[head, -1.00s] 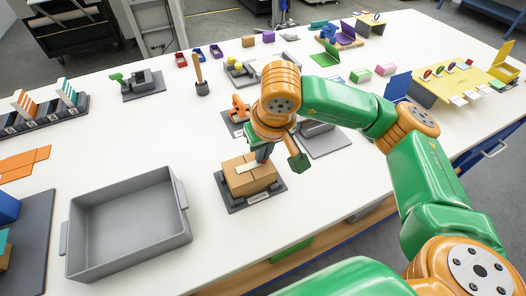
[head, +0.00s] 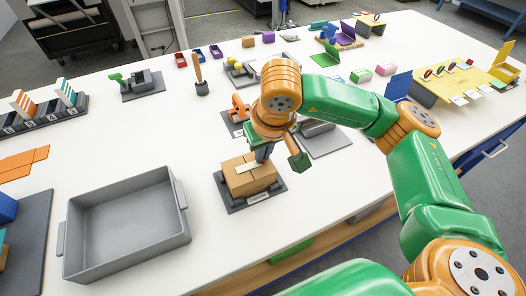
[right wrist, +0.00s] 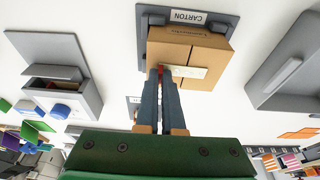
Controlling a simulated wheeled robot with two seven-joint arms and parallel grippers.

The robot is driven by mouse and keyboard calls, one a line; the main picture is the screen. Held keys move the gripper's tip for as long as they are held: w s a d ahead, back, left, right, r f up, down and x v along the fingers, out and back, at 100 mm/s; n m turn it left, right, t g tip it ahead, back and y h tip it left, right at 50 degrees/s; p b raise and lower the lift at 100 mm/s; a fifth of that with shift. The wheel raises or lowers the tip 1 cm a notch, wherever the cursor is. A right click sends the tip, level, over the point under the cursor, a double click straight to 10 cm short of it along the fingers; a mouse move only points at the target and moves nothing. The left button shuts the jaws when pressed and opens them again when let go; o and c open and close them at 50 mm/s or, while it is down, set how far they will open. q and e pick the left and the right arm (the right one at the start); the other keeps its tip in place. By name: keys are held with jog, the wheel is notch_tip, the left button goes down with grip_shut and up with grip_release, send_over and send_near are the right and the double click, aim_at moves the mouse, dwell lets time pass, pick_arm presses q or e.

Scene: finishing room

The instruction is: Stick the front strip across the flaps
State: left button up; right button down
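The brown carton (head: 249,182) sits on a dark grey base with a "CARTON" label, near the front middle of the table. Its top flaps are folded shut, with a seam showing. A short cream strip (head: 246,169) is at the top of the carton; it also shows in the right wrist view (right wrist: 185,72). My right gripper (right wrist: 162,72) points down at the carton top, its fingers close together at one end of the strip. They look shut on it. Whether the strip lies fully flat on the flaps is hard to tell. My left gripper is out of view.
A large empty grey tray (head: 127,226) stands left of the carton. A grey fixture (head: 322,138) and an orange item on a grey base (head: 240,110) stand behind it. Bare white table lies between tray and carton.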

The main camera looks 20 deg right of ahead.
jog(key=c, duration=0.6)
grip_release()
jog(key=shift+r, duration=0.1)
jog(key=shift+c, duration=0.2)
jog(key=shift+r+p, duration=2.75)
jog(key=shift+r, duration=1.35)
jog(key=shift+f, duration=0.15)
